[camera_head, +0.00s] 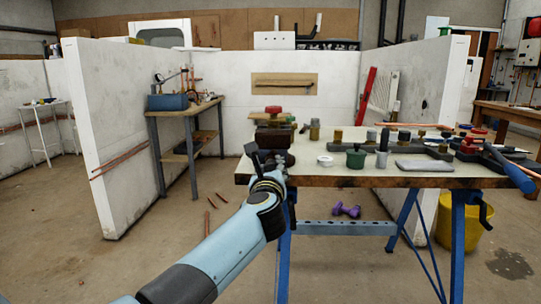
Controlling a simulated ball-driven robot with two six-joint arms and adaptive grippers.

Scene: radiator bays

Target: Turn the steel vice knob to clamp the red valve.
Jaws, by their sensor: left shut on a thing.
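The red valve (273,110) sits at the top of the dark vice (273,135), at the left end of the workbench. Whether the vice jaws touch the valve is too small to tell. My left arm reaches up from the bottom left to the front of the vice. My left gripper (267,157) is shut on the steel vice knob, which is mostly hidden behind the gripper and wrist. My right gripper is not in view.
The workbench (322,178) has blue trestle legs. It carries a green pot (356,158), a white ring (325,160), a grey slab (424,165) and several fittings. Floor at left front is mostly clear.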

